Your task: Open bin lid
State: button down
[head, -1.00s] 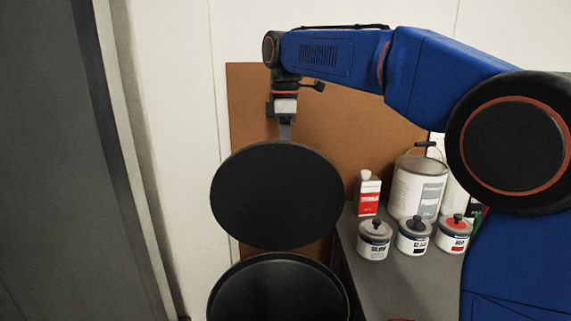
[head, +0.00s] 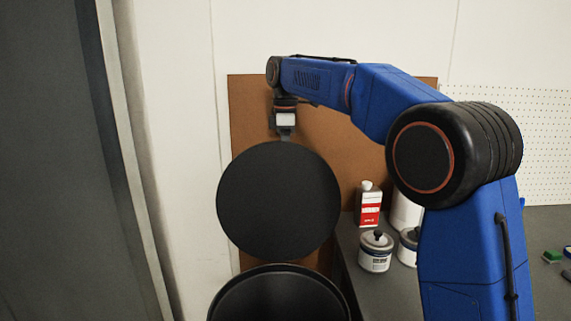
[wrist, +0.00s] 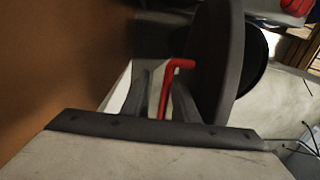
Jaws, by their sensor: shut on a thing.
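The black round bin lid (head: 279,201) stands steeply tilted, nearly upright, above the bin's back in the head view. The dark bin (head: 284,268) is open below it, cut by the lower frame edge. My gripper (head: 286,137) is at the lid's top edge, with its fingertips partly hidden behind the lid. In the wrist view my gripper (wrist: 161,90) is shut on a red bent handle (wrist: 170,82) beside the dark lid (wrist: 215,60).
A grey bench (head: 395,285) stands right of the bin, holding a red-and-white bottle (head: 369,204), a small paint can (head: 376,250) and other cans partly hidden by my arm. A brown board (head: 340,130) and white wall are close behind. A grey panel (head: 60,160) is at the left.

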jog(key=shift+w+f, duration=0.25)
jog(key=shift+w, duration=0.1)
jog(key=c, duration=1.8)
grip_release()
jog(key=shift+w+f, duration=0.15)
jog(key=shift+r, duration=0.2)
notch_tip(320, 180, up, 12)
jog(key=shift+w+f, duration=0.2)
jog(key=shift+w, duration=0.1)
